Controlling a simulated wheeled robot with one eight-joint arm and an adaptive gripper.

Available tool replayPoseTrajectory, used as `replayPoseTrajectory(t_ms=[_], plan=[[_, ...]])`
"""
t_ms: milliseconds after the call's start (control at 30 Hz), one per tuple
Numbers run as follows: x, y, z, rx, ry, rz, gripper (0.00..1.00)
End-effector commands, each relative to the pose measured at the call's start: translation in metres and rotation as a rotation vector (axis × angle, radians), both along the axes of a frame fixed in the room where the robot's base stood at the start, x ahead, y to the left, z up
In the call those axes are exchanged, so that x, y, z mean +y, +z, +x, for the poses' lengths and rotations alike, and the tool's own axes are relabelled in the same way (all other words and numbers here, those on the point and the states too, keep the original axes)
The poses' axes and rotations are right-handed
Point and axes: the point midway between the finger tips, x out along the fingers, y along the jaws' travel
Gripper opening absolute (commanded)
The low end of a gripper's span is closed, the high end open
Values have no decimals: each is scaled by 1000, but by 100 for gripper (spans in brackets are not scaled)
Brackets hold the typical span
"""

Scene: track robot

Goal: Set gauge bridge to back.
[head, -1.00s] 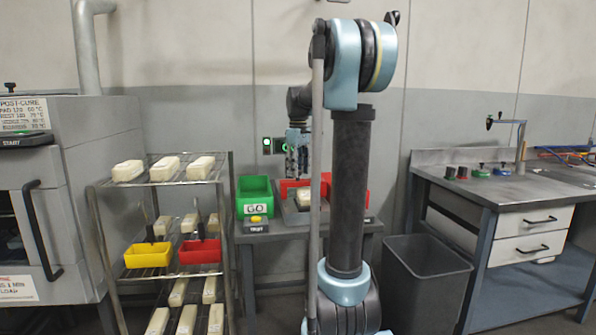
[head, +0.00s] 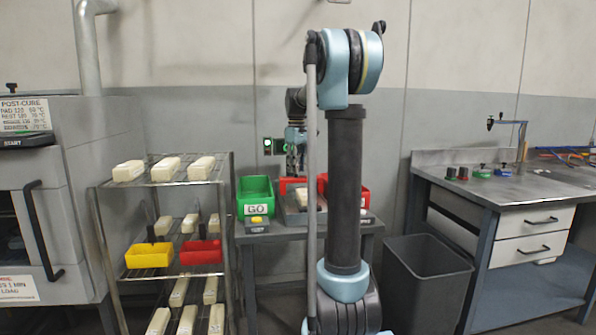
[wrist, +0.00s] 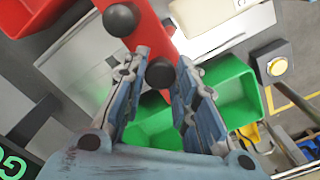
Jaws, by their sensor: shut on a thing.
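The gauge bridge is a red bar (wrist: 146,42) with black round knobs, seen over a pale metal plate in the wrist view. My gripper (wrist: 160,76) is shut on the black knob (wrist: 160,73) at the bar's near end, with a blue finger on either side of it. A second black knob (wrist: 121,19) stands farther up the bar. A cream block (wrist: 205,14) sits right of the bar. In the head view my gripper (head: 296,160) is low over the small bench, and the bridge there is hard to tell from the red bins.
A green GO bin (head: 255,195) stands left on the bench (head: 245,238), with a yellow button (head: 257,221) before it. A red bin (head: 364,195) is at the right. A wire rack (head: 165,183) with cream blocks stands left; a grey waste bin (head: 428,290) stands right.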

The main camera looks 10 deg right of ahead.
Motion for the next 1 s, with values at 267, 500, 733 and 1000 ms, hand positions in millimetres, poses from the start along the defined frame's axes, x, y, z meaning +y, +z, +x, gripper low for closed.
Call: replayPoseTrajectory(t_ms=[267,500,733,1000], plan=[[-1,0,71,0,-1,-1,0],[-1,0,122,0,-1,-1,0],[-1,0,155,-1,-1,-1,0],[-1,0,171,-1,-1,-1,0]])
